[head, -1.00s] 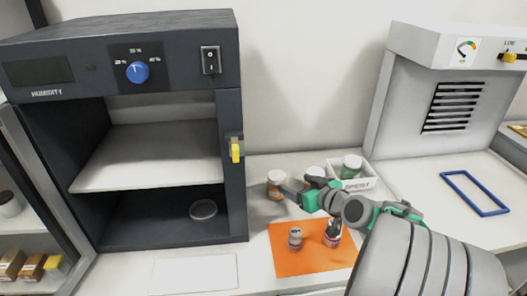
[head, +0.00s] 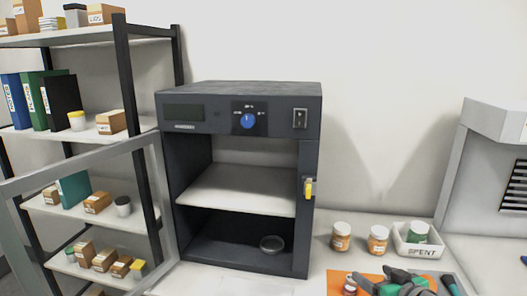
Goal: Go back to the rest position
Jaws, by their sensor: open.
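My gripper (head: 378,282) is at the bottom edge of the head view, over the orange mat (head: 338,279). It is open, with no object visible between its fingers. The lower part of the gripper and most of my arm are cut off by the picture edge. Two brown jars with white lids, a left one (head: 341,238) and a right one (head: 378,240), stand upright on the table behind the mat, apart from the gripper. A small vial (head: 350,284) on the mat is just left of the gripper, partly cut off.
The humidity cabinet (head: 310,155) stands open, with a dish (head: 271,244) on its floor. Its door (head: 75,164) swings out to the left before shelves. A white SPENT bin (head: 418,250) holds a green jar (head: 418,230). A grey hooded unit (head: 480,140) stands at the right.

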